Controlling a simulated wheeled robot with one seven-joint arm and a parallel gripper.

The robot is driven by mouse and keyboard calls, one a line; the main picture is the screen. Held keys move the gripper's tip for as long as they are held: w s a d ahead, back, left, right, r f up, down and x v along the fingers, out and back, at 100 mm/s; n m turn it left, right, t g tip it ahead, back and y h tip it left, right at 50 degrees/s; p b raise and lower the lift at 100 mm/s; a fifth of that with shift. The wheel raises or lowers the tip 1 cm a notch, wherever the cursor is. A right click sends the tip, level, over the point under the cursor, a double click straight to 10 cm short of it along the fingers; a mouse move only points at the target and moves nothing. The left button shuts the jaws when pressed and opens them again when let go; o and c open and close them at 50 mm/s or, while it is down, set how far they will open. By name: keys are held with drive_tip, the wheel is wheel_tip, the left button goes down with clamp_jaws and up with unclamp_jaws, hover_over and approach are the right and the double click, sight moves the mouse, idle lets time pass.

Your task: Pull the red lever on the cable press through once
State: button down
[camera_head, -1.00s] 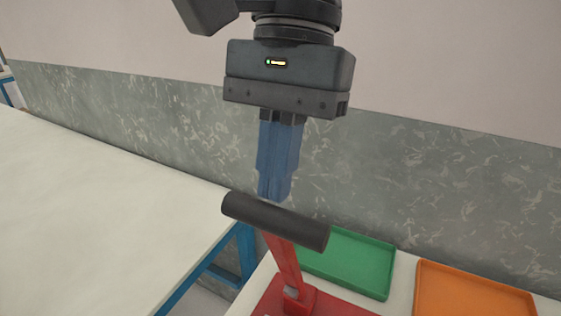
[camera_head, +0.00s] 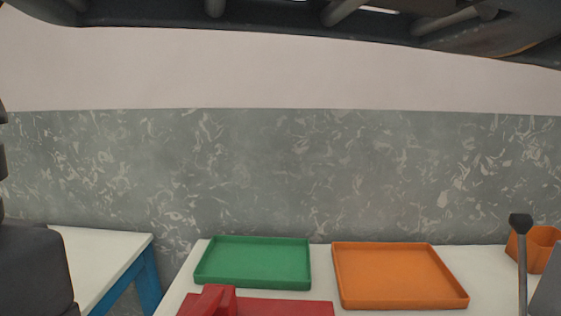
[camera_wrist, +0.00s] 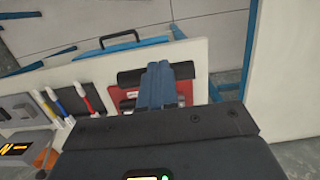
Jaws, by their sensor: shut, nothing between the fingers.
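The cable press's red base (camera_head: 285,308) shows at the bottom edge of the head view, with the red lever arm (camera_head: 213,298) at its left; the lever's black grip is out of that view. In the wrist view the red base (camera_wrist: 118,96) lies beneath the black cylindrical grip (camera_wrist: 132,77). My gripper (camera_wrist: 158,66) has blue fingers, shut and empty, seen over the middle of the grip and hiding part of it. I cannot tell whether they touch it. The fingers are not in the head view.
A green tray (camera_head: 252,285) and an orange tray (camera_head: 400,300) lie on the white table behind the press. An orange bin (camera_head: 540,240) and a black-topped upright rod (camera_head: 521,270) stand at the right. A second white table (camera_head: 95,243) is at the left.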

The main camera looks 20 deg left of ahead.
drive_tip(key=s+d+f+b, duration=0.1)
drive_tip(key=s+f+b, duration=0.3)
drive_tip(key=f+b, duration=0.3)
wheel_tip(320, 180, down, 4)
drive_tip(key=shift+r+b, duration=0.2)
drive_tip(key=shift+b, duration=0.1)
idle(1.1)
